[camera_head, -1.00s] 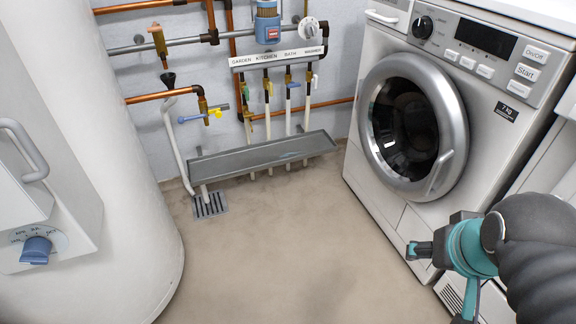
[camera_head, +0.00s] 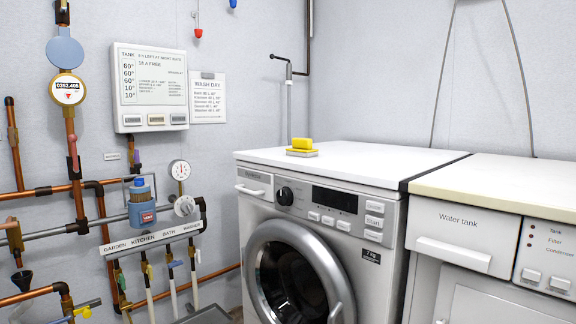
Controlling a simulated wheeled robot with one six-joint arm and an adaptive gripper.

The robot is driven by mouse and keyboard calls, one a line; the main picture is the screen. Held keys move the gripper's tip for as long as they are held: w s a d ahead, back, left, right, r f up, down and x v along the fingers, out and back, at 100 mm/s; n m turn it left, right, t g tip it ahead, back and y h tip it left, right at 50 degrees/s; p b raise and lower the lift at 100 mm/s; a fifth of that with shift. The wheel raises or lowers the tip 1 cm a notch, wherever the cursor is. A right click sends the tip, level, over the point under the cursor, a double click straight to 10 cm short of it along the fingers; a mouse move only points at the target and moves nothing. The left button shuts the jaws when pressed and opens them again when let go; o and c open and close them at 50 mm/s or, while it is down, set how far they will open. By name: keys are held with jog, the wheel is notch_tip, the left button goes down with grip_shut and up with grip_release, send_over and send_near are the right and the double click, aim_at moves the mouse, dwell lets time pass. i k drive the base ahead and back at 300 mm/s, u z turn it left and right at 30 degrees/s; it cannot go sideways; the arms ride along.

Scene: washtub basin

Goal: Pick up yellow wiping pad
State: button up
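The yellow wiping pad (camera_head: 302,143) is a small yellow block. It rests on a thin, pale dish or pad (camera_head: 302,153) at the back left of the washing machine's white top. My gripper is outside the current view, so how its fingers stand cannot be seen.
The washing machine (camera_head: 310,240) stands beside a unit marked "Water tank" (camera_head: 459,228). Both tops are otherwise clear. Pipes, a gauge (camera_head: 68,89) and valves line the left wall. A wall panel (camera_head: 150,88) and a paper notice (camera_head: 207,97) hang behind.

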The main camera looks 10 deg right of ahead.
aim_at(301, 146)
jog(key=u, duration=1.55)
jog(key=i, duration=1.05)
jog(key=z, duration=1.2)
